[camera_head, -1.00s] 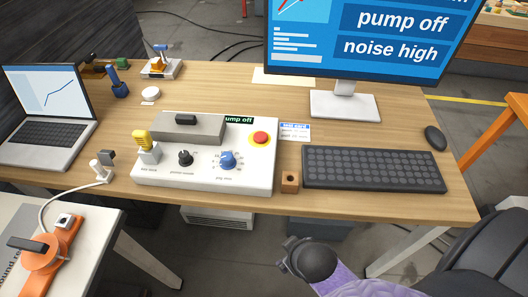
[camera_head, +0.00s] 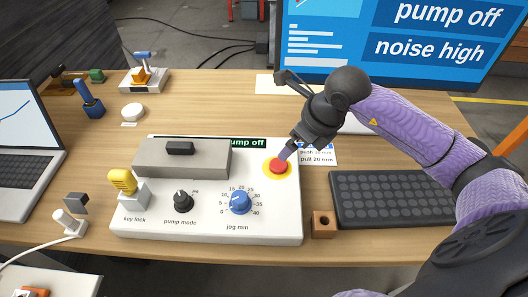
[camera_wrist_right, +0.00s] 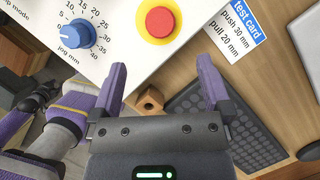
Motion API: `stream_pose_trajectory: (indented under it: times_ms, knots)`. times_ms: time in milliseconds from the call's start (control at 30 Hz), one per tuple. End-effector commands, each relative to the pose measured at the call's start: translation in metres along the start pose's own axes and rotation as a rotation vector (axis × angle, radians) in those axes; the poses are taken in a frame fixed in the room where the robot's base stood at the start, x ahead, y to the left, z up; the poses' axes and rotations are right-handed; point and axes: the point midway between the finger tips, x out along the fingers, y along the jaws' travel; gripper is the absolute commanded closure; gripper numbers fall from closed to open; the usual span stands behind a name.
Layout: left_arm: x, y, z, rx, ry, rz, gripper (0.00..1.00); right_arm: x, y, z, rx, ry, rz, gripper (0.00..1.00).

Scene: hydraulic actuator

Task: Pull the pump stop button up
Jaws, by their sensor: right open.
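The red pump stop button (camera_head: 278,166) sits on a yellow disc at the right of the white control panel (camera_head: 270,220). It also shows in the right wrist view (camera_wrist_right: 159,22). My right gripper (camera_head: 284,155) is over the button in the head view, and a fingertip overlaps its upper edge. In the right wrist view the gripper (camera_wrist_right: 162,68) is open, its two purple fingers apart and empty, with the button beyond them. I cannot tell whether a finger touches it. My left arm seems to show at the lower left of the wrist view, its gripper (camera_wrist_right: 38,97) unclear.
The panel carries a yellow key (camera_head: 122,182), a black pump mode knob (camera_head: 183,201), a blue jog knob (camera_head: 240,202) and a grey block (camera_head: 215,158). A wooden block (camera_head: 322,225) and keyboard (camera_head: 390,199) lie to the right. The monitor (camera_head: 400,40) reads "pump off" and "noise high".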

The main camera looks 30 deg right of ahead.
Motion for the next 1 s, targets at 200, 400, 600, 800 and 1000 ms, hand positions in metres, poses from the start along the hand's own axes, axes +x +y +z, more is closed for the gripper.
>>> stream_pose_trajectory:
  times_ms: [200,400,600,800,1000]
  knots:
    - [0.011,0.002,0.02,0.002,-0.039,0.004,0.41,0.037,-0.003,-0.004,0.003,0.014,-0.011,0.01]
    - [0.025,-0.003,0.035,0.005,-0.071,-0.005,0.41,0.082,-0.003,-0.004,0.002,0.013,-0.01,0.01]
    - [0.029,-0.009,0.038,0.005,-0.079,-0.015,0.41,0.099,-0.003,-0.003,0.0,0.012,-0.011,0.01]
    - [0.029,-0.01,0.032,0.003,-0.07,-0.017,0.41,0.099,-0.003,-0.003,-0.001,0.011,-0.011,0.01]
    - [0.03,-0.01,0.027,0.001,-0.06,-0.016,0.41,0.099,-0.003,-0.003,-0.001,0.011,-0.011,0.4]
